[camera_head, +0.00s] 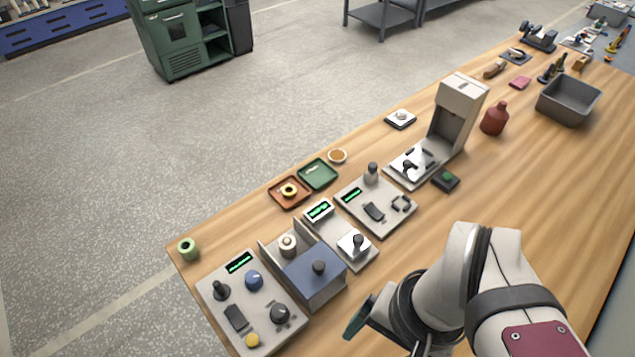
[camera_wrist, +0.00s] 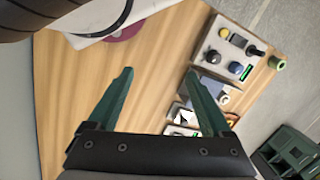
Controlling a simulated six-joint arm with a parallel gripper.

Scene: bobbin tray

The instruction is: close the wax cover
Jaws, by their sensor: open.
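A blue-grey cover with a black knob (camera_head: 315,270), which I take to be the wax cover, sits on a box with an upright grey side plate. A pale round piece (camera_head: 287,243) stands uncovered behind it, so the cover looks drawn back toward the near side. In the wrist view the box is partly hidden by a finger. My gripper (camera_wrist: 160,72) is open and empty, its green fingers wide apart over bare wood. In the head view one green finger (camera_head: 358,316) shows to the right of the box, apart from it.
A knob panel (camera_head: 250,305) stands left of the box. A unit with a white plate and lever (camera_head: 355,243) stands close on its right. Bare wood lies right of the units.

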